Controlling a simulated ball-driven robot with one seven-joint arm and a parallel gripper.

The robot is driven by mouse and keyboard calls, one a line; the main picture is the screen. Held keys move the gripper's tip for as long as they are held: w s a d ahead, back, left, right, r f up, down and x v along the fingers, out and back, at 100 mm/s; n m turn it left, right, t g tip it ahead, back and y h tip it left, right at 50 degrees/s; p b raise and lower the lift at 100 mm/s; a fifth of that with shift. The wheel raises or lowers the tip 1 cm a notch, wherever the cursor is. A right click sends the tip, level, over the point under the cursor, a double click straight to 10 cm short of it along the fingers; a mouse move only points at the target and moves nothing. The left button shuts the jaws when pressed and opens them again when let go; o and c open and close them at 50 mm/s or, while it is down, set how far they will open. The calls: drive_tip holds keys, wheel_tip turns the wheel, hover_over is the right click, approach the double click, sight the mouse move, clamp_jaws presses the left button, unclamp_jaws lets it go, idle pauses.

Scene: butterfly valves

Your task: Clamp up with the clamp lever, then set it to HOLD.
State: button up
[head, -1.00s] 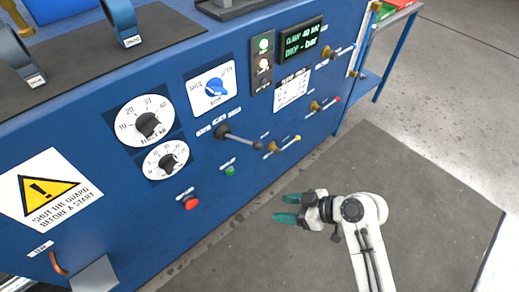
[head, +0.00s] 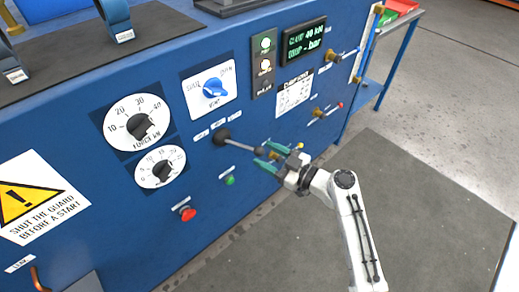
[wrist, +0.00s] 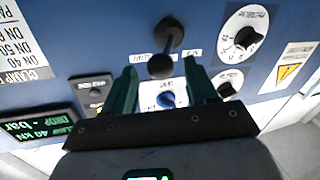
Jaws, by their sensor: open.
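The clamp lever sticks out of the blue panel, with a dark round base (head: 222,136), a grey rod (head: 241,145) and a dark ball knob. Small white labels beside its base are too small to read. In the head view my gripper (head: 266,154) is open, its green fingers at the lever's knob end, partly hiding it. In the wrist view the black ball knob (wrist: 160,66) shows between and just beyond the two open green fingers. I cannot tell whether they touch it. The display (head: 304,39) reads CLAMP 40 kN and DROP - bar.
A red button (head: 187,213) and a green button (head: 229,180) sit below the lever. A blue rotary knob (head: 214,87) is above it, two dials (head: 139,122) to the left. Small valve handles (head: 327,110) stick out to the right. The floor mat (head: 400,200) is clear.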

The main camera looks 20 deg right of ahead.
sight(259, 152)
drive_tip(key=shift+x, duration=1.6)
clamp_jaws()
